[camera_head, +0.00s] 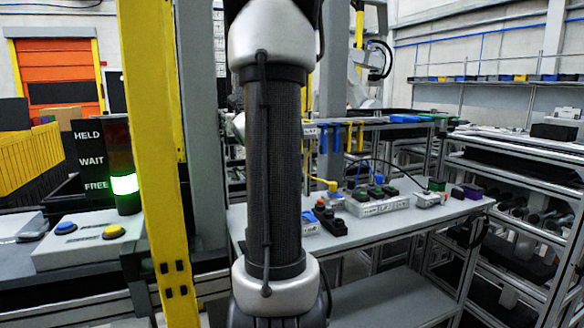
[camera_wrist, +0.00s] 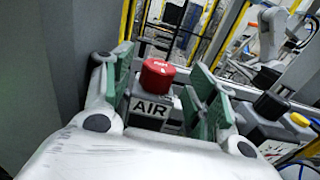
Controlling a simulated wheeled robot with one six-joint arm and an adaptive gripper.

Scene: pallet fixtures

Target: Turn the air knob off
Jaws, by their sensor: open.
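The air knob (camera_wrist: 157,73) is a red round cap on a box with a white plate reading AIR (camera_wrist: 152,106), in the middle of the wrist view. My gripper (camera_wrist: 163,66) is open, with one green-padded finger on each side of the knob. The knob shows between the fingers, with visible gaps, so they are not closed on it. I cannot tell how deep the fingertips reach relative to it. In the head view my arm fills the middle, and neither the knob nor my gripper can be made out.
In the wrist view, a box with a black knob (camera_wrist: 270,104) and a yellow button stands right of my gripper. A grey post (camera_wrist: 40,70) is at left. In the head view, a yellow post (camera_head: 155,150), a lit green FREE lamp (camera_head: 124,184) and a workbench (camera_head: 380,226) flank my arm.

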